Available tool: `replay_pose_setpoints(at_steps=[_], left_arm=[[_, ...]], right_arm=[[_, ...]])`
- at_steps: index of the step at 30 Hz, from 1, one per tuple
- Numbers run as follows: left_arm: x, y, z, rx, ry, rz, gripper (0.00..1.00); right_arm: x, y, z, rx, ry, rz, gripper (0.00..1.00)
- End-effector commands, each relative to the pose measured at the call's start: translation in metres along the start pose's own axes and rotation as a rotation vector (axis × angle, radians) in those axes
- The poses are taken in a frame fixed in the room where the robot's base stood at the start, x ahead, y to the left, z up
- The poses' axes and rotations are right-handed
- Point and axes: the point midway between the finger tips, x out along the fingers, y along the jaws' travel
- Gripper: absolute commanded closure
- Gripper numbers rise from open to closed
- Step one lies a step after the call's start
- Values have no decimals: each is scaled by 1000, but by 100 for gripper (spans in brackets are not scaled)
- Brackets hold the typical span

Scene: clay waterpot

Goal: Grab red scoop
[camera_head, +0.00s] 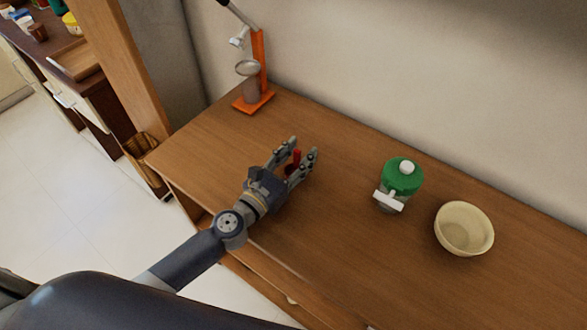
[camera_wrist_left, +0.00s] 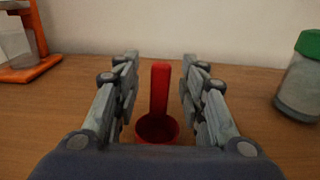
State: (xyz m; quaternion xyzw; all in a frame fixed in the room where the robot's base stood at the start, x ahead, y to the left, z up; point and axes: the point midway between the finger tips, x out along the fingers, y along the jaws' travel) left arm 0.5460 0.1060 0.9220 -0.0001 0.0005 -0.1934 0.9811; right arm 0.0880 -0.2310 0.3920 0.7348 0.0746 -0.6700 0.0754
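The red scoop (camera_wrist_left: 160,90) stands between the two fingers of my left gripper (camera_wrist_left: 158,75) in the left wrist view. Its handle points up and away, and its round bowl is at the near end, partly cut off by the gripper's palm. There are gaps between the handle and the fingers on both sides, so the gripper is open around it. In the head view, my left gripper (camera_head: 292,160) is low over the wooden table, with a small part of the red scoop (camera_head: 296,157) showing between the fingers. My right gripper is not in view.
An orange press stand (camera_head: 260,75) with a clear cup is at the table's back left. A green-topped container (camera_head: 403,177) and a cream bowl (camera_head: 464,229) are to the right. The wooden table (camera_head: 340,240) is bare between my gripper and these.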

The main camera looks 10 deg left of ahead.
Motion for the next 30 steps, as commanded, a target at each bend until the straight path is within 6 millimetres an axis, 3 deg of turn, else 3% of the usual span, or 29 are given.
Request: replay_pose_setpoints(at_steps=[5,10,23,30], left_arm=[[0,0,0,0,0,0,64],[0,0,0,0,0,0,100],[0,0,2,1,-1,0,100],[0,0,21,3,-2,-1,100]], right_arm=[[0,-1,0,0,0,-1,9],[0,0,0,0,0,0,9],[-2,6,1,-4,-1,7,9],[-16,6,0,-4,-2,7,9]])
